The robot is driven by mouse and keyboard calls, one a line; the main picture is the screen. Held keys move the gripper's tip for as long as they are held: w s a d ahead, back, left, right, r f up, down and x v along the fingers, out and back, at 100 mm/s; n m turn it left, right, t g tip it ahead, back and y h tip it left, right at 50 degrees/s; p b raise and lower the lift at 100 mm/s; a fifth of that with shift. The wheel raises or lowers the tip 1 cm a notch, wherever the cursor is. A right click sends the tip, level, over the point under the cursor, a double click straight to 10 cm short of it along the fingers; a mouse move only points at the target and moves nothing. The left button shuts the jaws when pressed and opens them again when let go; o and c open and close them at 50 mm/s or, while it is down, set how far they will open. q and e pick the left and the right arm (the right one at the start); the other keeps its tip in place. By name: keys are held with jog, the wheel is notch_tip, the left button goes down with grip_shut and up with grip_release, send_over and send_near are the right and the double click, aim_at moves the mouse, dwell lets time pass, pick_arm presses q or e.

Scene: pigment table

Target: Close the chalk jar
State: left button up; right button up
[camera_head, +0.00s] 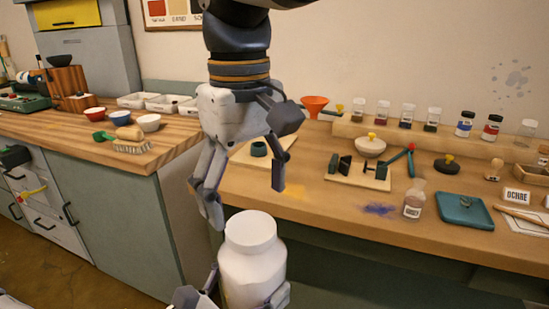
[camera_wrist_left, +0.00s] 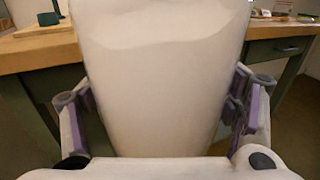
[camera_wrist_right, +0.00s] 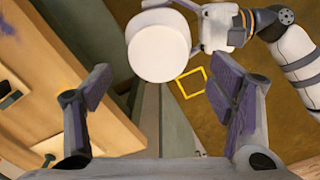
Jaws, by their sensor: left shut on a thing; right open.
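The white chalk jar (camera_head: 252,272) is held upright in the air in front of the table edge. A round white lid (camera_head: 250,230) covers its mouth; I cannot tell how tightly it sits. My left gripper (camera_head: 238,294) is shut around the jar's body, which fills the left wrist view (camera_wrist_left: 165,75) between the fingers. My right gripper (camera_head: 246,202) points down above the jar, open and empty, its fingers apart from the lid. In the right wrist view the lid (camera_wrist_right: 158,52) shows as a plain white disc beyond the open fingertips.
The wooden table (camera_head: 330,210) behind the jar carries a small bottle (camera_head: 414,200), a teal tray (camera_head: 466,212), a wooden board and several jars at the back. A counter (camera_head: 60,130) with bowls and a brush stands left. The space around the held jar is open.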

aim_at(251, 226)
notch_tip(251, 226, up, 2)
jog(key=n, duration=0.4)
jog(key=shift+r+n, duration=0.25)
jog(key=shift+n, duration=0.05)
jog(key=shift+w+d+r+n, duration=0.15)
jog(key=shift+r+n, duration=0.2)
jog(key=shift+n, duration=0.25)
notch_tip(251, 226, down, 8)
jog(key=shift+f, duration=0.1)
jog(key=c, duration=1.2)
